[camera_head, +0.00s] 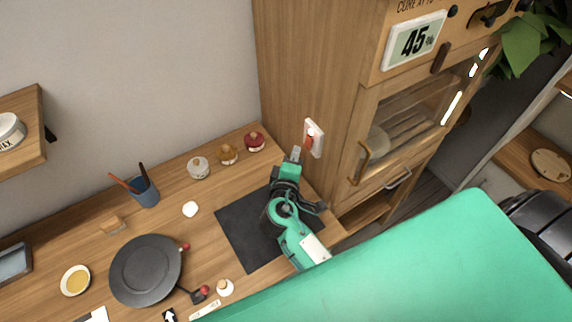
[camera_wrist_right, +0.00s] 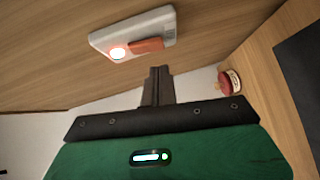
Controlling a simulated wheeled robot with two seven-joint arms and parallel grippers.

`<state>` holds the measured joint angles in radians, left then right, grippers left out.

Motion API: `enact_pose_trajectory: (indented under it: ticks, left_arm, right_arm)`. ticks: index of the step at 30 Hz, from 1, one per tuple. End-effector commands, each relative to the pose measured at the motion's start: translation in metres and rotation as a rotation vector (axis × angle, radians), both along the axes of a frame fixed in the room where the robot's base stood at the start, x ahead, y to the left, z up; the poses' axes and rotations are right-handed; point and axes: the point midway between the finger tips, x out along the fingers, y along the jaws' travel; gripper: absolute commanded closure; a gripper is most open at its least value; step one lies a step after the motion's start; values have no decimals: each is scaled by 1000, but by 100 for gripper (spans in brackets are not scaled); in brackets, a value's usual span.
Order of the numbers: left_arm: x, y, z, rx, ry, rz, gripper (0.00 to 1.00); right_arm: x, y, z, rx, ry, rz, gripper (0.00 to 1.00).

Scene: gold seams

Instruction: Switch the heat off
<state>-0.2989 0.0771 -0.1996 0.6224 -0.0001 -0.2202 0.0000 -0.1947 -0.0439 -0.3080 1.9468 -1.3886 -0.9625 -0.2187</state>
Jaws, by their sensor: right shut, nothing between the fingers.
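A white switch plate (camera_head: 314,138) is mounted on the side of the wooden cabinet, with an orange-red rocker (camera_head: 308,142) and a small red light. In the right wrist view the plate (camera_wrist_right: 165,30) shows a glowing red lamp (camera_wrist_right: 117,53) beside the orange rocker (camera_wrist_right: 146,45). My right gripper (camera_head: 296,153) is shut and empty, just below and left of the plate in the head view. In the right wrist view its fingertips (camera_wrist_right: 157,70) point toward the rocker, with a small gap appearing between them. My left gripper is not in view.
A dark mat (camera_head: 240,232) lies under my right arm. A black round plate (camera_head: 146,270), several small jars (camera_head: 228,154) and a blue cup with brushes (camera_head: 145,192) stand on the desk. The cabinet (camera_head: 320,60) has glass doors and a display reading 45 (camera_head: 414,40).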

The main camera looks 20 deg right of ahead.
Motion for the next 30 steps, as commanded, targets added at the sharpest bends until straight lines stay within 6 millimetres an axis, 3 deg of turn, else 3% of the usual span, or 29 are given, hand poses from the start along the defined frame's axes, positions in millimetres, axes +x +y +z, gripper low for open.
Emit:
enact_pose_trajectory:
  ticks: [7, 18, 24, 30]
  left_arm:
    - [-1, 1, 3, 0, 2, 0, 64]
    - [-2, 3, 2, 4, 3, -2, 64]
    - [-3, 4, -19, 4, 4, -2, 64]
    - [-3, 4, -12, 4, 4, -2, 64]
  right_arm:
    - [2, -19, -2, -1, -1, 0, 100]
    - [3, -20, -4, -2, -1, 0, 100]
    - [3, -25, -12, -68, -11, 1, 100]
    - [3, -25, -5, -68, -10, 0, 100]
